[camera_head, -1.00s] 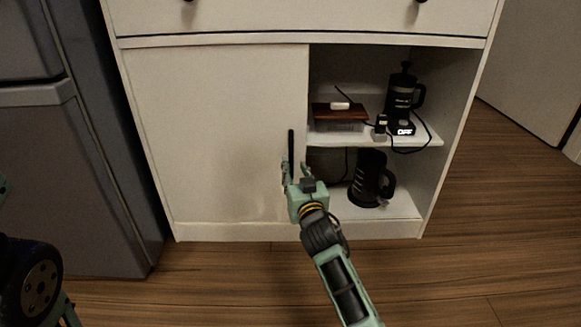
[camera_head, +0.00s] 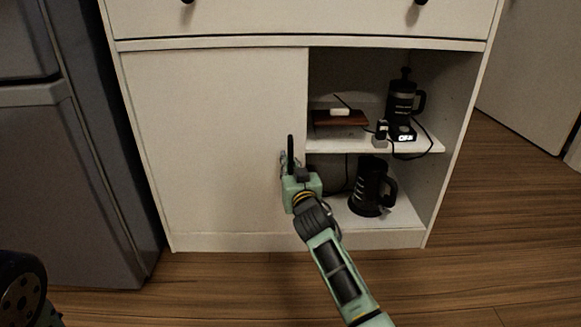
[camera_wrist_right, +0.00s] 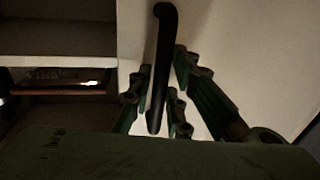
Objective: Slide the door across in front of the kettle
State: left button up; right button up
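The white sliding door (camera_head: 215,130) covers the left part of the cabinet's lower section. Its upright black handle (camera_head: 290,153) is near its right edge, and the handle shows large in the right wrist view (camera_wrist_right: 160,70). My right gripper (camera_head: 289,164) is at the handle's lower part. In the right wrist view its fingers (camera_wrist_right: 162,88) stand on both sides of the handle, seemingly with small gaps; contact is not clear. The black kettle (camera_head: 368,186) stands on the cabinet floor in the open right part, uncovered by the door. My left gripper is not in view.
The shelf (camera_head: 430,146) above the kettle holds a black coffee maker (camera_head: 402,100), a brown box (camera_head: 340,117) and cables. A grey fridge (camera_head: 75,180) stands left of the cabinet. Wooden floor (camera_head: 220,285) lies in front.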

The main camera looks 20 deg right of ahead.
grip_shut()
